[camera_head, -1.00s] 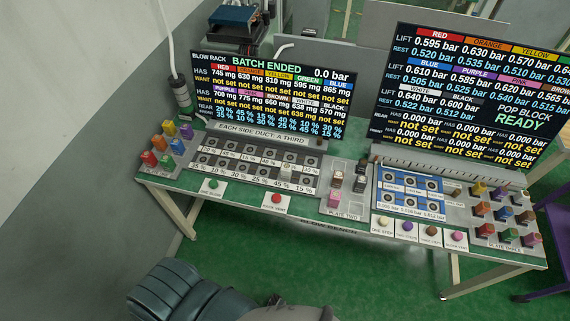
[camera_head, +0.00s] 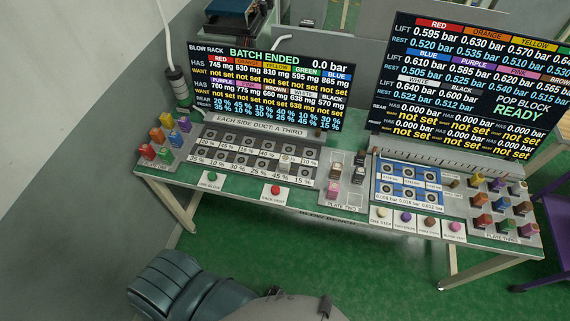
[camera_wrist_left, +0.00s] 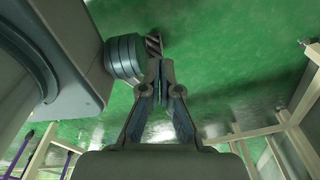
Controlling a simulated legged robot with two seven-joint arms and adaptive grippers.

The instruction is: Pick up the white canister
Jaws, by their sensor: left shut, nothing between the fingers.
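My left gripper (camera_wrist_left: 160,88) shows in the left wrist view, shut and empty above the green floor, away from the canisters. It does not show in the head view. My right gripper is not in view.
Coloured canisters (camera_head: 164,136) stand at the bench's left end, and several more (camera_head: 497,203) at its right. Two screens (camera_head: 270,85) rise behind the rack. Push buttons (camera_head: 275,190) line the front edge. Green floor (camera_head: 330,270) is open before the bench; a purple stool (camera_head: 555,225) stands right.

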